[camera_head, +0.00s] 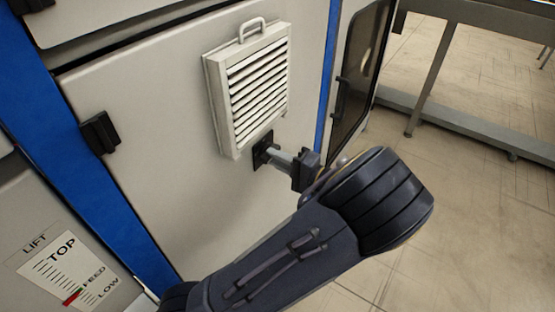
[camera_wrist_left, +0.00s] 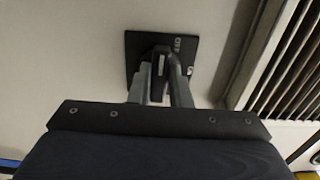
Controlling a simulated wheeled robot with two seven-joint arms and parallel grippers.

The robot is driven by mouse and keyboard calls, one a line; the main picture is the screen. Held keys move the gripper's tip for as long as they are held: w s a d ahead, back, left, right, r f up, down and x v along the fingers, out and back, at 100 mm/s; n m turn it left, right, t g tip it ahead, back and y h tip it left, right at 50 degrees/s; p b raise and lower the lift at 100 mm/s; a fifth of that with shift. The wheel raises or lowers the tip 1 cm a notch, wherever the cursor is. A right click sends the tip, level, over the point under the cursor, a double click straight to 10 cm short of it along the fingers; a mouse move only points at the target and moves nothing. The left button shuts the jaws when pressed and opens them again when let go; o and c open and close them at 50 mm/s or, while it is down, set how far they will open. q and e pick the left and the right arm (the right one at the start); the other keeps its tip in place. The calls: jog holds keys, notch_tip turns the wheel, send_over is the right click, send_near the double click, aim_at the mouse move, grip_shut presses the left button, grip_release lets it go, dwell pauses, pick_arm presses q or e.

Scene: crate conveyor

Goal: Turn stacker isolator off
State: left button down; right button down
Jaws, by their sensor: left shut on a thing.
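The stacker isolator is a small black square plate (camera_head: 261,146) on the light grey cabinet panel, just below the louvred vent. In the left wrist view its plate (camera_wrist_left: 134,48) shows a dark knob (camera_wrist_left: 160,61) with a white mark running up and down in the picture. Small white lettering on the plate is too small to read surely. My left gripper (camera_head: 270,153) reaches the plate from the right. Its two grey fingers (camera_wrist_left: 161,82) are shut on the knob, one on each side, and hide part of it. My right gripper is in neither view.
The louvred vent (camera_head: 219,104) with a handle on top sits right above the isolator. A black latch (camera_head: 99,132) is on the panel's left. A dark-windowed door (camera_head: 357,75) stands to the right. A lift scale (camera_head: 62,262) is at lower left. Open floor lies at right.

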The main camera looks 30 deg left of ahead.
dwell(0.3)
pick_arm(q)
jog(key=c, duration=1.3)
grip_release()
jog(key=shift+c, duration=0.2)
jog(key=shift+d, duration=0.1)
jog(key=d+p, duration=0.1)
jog(key=d, duration=0.6)
jog(key=shift+s+d, duration=0.3)
jog(key=shift+s, duration=0.05)
